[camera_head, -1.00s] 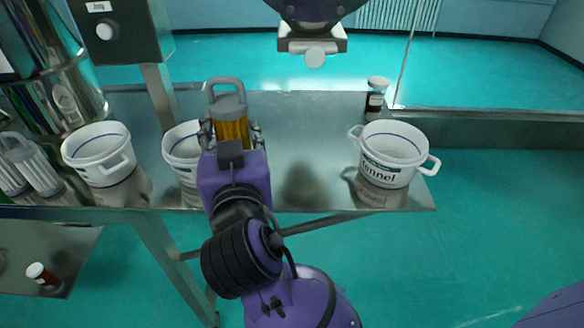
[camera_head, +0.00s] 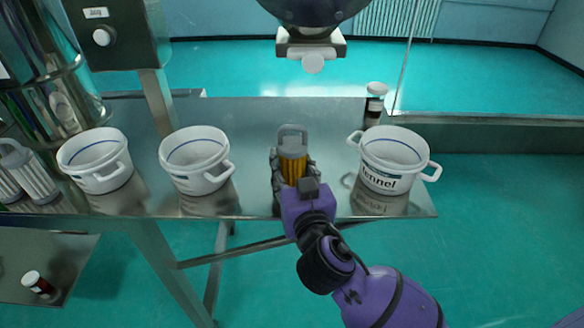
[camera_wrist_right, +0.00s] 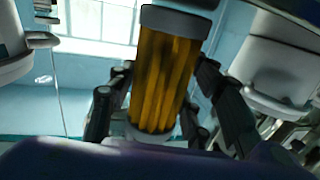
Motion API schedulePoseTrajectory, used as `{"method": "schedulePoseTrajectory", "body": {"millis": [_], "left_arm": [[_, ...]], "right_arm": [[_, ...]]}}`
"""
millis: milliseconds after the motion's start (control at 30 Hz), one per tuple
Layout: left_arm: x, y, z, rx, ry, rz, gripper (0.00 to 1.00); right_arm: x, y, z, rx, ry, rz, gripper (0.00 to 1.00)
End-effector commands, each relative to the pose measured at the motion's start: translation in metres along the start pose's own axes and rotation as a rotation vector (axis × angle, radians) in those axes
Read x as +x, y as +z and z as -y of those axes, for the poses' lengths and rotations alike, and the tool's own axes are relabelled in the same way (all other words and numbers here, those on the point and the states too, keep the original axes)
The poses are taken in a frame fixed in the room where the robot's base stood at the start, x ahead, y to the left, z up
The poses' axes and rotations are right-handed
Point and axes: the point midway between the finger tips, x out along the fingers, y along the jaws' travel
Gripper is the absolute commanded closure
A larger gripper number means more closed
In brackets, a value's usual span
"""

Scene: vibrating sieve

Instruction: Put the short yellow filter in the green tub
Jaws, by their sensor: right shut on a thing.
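The short yellow filter (camera_head: 293,166) is upright, with a grey cap and a loop handle on top. My right gripper (camera_head: 292,172) is shut on it, with fingers on both sides. The filter also fills the middle of the right wrist view (camera_wrist_right: 165,80), between the fingers (camera_wrist_right: 160,105). They are above the table, between the middle and right tubs. No tub looks green overall. The right white tub (camera_head: 384,176) has a dark teal label, partly readable as "ennel". The middle white tub (camera_head: 201,180) and left white tub (camera_head: 103,182) stand upright. My left gripper is not in view.
The grey metal table (camera_head: 270,115) has clear room behind the filter. A small bottle with a white cap (camera_head: 374,105) stands behind the right tub. A grey control box on a post (camera_head: 155,100) rises at the left. White filters (camera_head: 30,175) stand at far left.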

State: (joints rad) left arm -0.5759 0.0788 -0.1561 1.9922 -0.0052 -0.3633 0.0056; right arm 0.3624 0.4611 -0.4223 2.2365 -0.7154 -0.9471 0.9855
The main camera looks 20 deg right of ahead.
Motion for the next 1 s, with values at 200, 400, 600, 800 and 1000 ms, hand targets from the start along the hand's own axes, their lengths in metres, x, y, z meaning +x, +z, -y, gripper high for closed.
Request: {"method": "schedulePoseTrajectory", "body": {"millis": [200,400,600,800,1000], "left_arm": [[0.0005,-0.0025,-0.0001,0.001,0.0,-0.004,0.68],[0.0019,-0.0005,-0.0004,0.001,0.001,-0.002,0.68],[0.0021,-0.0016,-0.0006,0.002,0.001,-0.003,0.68],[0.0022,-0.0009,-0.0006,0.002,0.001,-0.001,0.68],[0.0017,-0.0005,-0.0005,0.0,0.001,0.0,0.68]], "right_arm": [[0.0,0.0007,0.0006,-0.001,-0.002,-0.005,0.84],[0.0001,0.0055,0.0008,0.001,-0.002,-0.003,0.84],[0.0002,0.0048,0.0007,0.0,-0.002,-0.003,0.35],[0.0002,0.0047,0.0008,0.0,-0.002,-0.003,0.35],[-0.004,0.001,0.001,0.0,-0.002,-0.002,0.35]]}}
